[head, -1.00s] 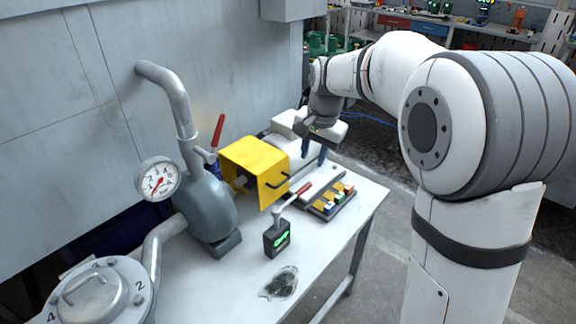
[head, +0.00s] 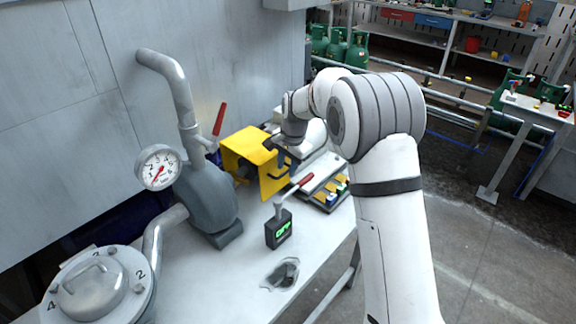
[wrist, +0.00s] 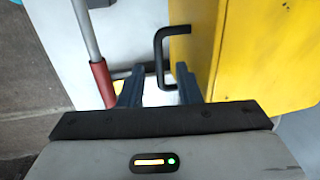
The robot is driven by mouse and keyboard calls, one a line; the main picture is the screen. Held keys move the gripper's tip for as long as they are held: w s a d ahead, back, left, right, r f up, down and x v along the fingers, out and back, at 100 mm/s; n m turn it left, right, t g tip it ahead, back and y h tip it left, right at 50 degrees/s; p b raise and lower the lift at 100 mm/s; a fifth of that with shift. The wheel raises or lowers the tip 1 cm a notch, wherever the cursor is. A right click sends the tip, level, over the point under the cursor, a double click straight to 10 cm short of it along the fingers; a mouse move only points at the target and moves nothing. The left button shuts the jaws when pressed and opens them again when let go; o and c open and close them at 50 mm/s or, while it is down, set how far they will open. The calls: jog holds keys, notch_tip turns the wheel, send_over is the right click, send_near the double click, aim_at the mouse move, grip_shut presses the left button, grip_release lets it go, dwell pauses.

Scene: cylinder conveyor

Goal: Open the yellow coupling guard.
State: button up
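The yellow coupling guard (head: 245,147) stands on the white bench, partly hidden by my wrist in the head view. It fills the right of the wrist view (wrist: 265,45). Its black bar handle (wrist: 159,58) sticks out from the guard's edge. My gripper (wrist: 158,80) is open, with its two dark fingers apart. In the wrist view the handle appears between the fingers. I cannot tell whether a finger touches it. In the head view my gripper (head: 287,160) is close to the guard's front face.
A red-handled lever (head: 300,184) on a small black box (head: 279,229) stands close by; its red grip (wrist: 103,84) lies just left of the fingers. A tray of coloured pieces (head: 327,192) is to the right. A pump body (head: 207,200) with a gauge (head: 158,167) stands left.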

jog(key=shift+f, duration=0.2)
jog(key=shift+c, duration=0.3)
grip_shut()
